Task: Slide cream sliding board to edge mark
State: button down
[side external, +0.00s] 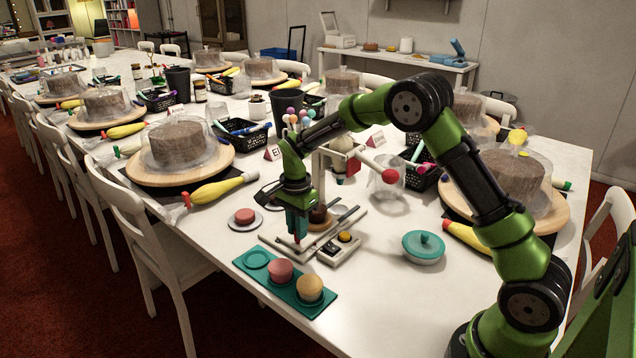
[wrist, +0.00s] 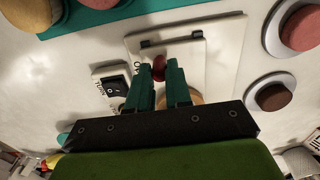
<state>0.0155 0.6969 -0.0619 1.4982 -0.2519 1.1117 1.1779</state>
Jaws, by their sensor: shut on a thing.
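In the side external view my gripper (side external: 297,240) is low at the base (side external: 275,241), hiding part of the board. A round wooden disc (wrist: 194,97) shows partly behind the fingers. I cannot clearly make out the edge mark.
A teal tray (side external: 262,278) with pink and yellow cakes lies at the front. A switch box (side external: 340,247) sits close right of the base. A plate with a pink cake (side external: 244,217) is left, a teal-lidded dish (side external: 424,246) right. A white stand with a red knob (side external: 389,175) rises behind.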

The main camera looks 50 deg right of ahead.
aim_at(319, 212)
jog(key=shift+d+r, duration=0.1)
jog(key=shift+d, duration=4)
jog(key=c, duration=1)
grip_release()
jog(key=shift+c, duration=0.2)
jog(key=shift+r, duration=3.4)
